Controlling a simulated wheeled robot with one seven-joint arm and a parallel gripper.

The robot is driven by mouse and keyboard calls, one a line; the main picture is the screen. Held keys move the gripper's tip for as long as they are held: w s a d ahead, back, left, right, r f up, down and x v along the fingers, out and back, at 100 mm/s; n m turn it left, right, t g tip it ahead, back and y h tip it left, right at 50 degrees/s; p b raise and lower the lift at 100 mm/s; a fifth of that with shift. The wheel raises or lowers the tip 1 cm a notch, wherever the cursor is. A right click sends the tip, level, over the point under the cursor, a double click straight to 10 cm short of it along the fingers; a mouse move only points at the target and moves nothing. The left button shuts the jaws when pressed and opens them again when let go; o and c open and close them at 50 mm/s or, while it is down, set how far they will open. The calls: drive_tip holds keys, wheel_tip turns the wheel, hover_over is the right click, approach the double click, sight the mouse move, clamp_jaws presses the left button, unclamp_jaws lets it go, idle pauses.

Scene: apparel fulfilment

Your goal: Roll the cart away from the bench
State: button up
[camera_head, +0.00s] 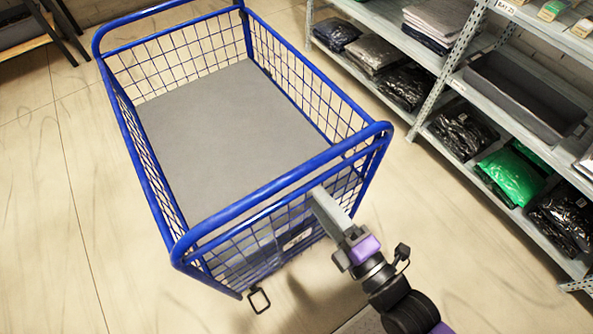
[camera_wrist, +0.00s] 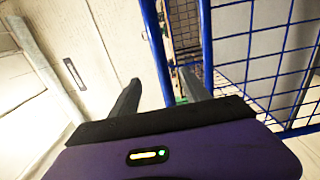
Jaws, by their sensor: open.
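The cart (camera_head: 281,177) is a blue-framed wire-mesh basket with a bare grey floor panel, standing upright on the floor. Its near end has a raised blue rail and a pale label on the mesh. My gripper (camera_head: 322,197) is at this near end, just below the rail at its right part. In the wrist view my gripper (camera_wrist: 160,80) is open, with its two dark fingers apart. A blue tube of the cart (camera_wrist: 157,50) appears between the fingers. I cannot tell whether they touch it. Part of a dark-legged stand, possibly the bench (camera_head: 60,30), shows at top left.
Metal shelving (camera_head: 425,120) runs along the right, close to the cart's right side. It holds bagged garments, a green bag (camera_head: 512,176) and a dark grey bin (camera_head: 525,95). The floor (camera_head: 45,210) left of the cart is clear.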

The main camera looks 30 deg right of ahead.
sight(300, 178)
drive_tip(key=shift+w, duration=4.2)
drive_tip(key=shift+c, duration=0.4)
drive_tip(key=c, duration=1.1)
clamp_jaws()
